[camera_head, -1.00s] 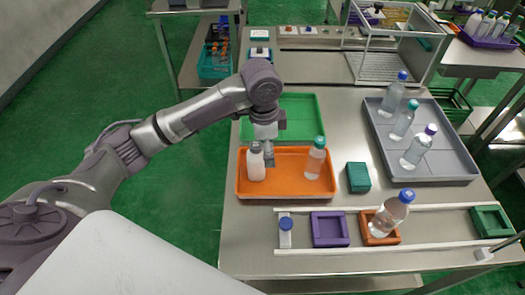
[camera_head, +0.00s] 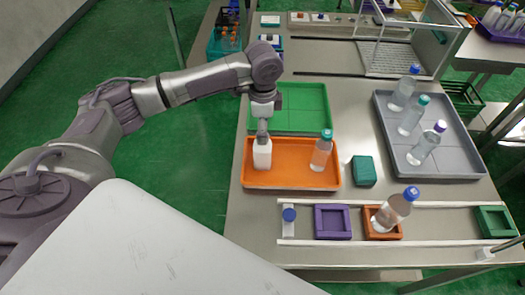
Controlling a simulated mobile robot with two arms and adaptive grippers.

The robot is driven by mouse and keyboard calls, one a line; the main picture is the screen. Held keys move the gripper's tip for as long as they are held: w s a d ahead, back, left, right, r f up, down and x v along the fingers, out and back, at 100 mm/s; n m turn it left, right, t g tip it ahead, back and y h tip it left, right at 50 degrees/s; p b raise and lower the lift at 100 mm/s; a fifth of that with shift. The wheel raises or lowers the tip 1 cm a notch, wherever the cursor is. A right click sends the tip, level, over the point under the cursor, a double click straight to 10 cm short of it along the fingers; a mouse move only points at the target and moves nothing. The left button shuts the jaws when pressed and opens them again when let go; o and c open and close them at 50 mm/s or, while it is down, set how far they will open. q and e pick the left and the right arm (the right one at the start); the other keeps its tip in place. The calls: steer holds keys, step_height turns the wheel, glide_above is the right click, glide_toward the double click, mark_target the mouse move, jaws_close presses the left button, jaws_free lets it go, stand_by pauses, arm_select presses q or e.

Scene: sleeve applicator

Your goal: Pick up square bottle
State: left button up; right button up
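The white square bottle (camera_head: 262,155) stands upright at the left end of the orange tray (camera_head: 292,181). My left gripper (camera_head: 262,138) points down right at the bottle's top and covers its cap and neck. I cannot tell whether its fingers are closed on the neck. A clear round bottle with a green cap (camera_head: 321,152) stands in the same tray, to the right. My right gripper is not in view.
A green tray (camera_head: 290,104) lies behind the orange one. A grey tray (camera_head: 452,165) with clear bottles is at the right. A green block (camera_head: 364,170) lies between. In front, a rail holds a purple frame (camera_head: 333,222) and a tilted blue-capped bottle (camera_head: 394,209).

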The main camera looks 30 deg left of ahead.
mark_target(262, 151)
arm_select(q)
steer(key=shift+a+f+p, duration=0.1)
steer(key=shift+f+p, duration=0.5)
steer(key=shift+f, duration=1.7)
jaws_close()
